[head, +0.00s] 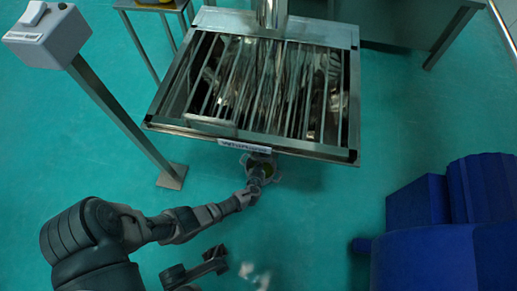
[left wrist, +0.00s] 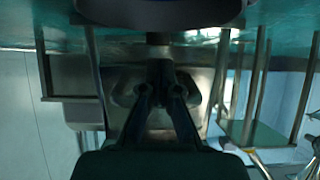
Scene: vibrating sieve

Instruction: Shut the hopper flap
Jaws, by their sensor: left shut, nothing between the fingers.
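The hopper (head: 333,152) is a wide metal tray with a barred top and a white label (head: 245,145) on its front edge. A flat grey plate (head: 210,126) lies at the front left of the bars; I cannot tell whether it is the flap. My left gripper (head: 261,172) is just below the front edge, near the label, and partly merges with a round fitting there. In the left wrist view its fingers (left wrist: 163,82) are together and empty, in front of a metal body (left wrist: 130,88). I cannot tell whether they touch it.
A post with a white switch box (head: 45,33) stands to the left on a square foot (head: 172,176). A vertical metal pipe (head: 271,12) rises at the back of the hopper. Blue machinery (head: 430,255) fills the lower right. Green floor (head: 320,225) is clear between.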

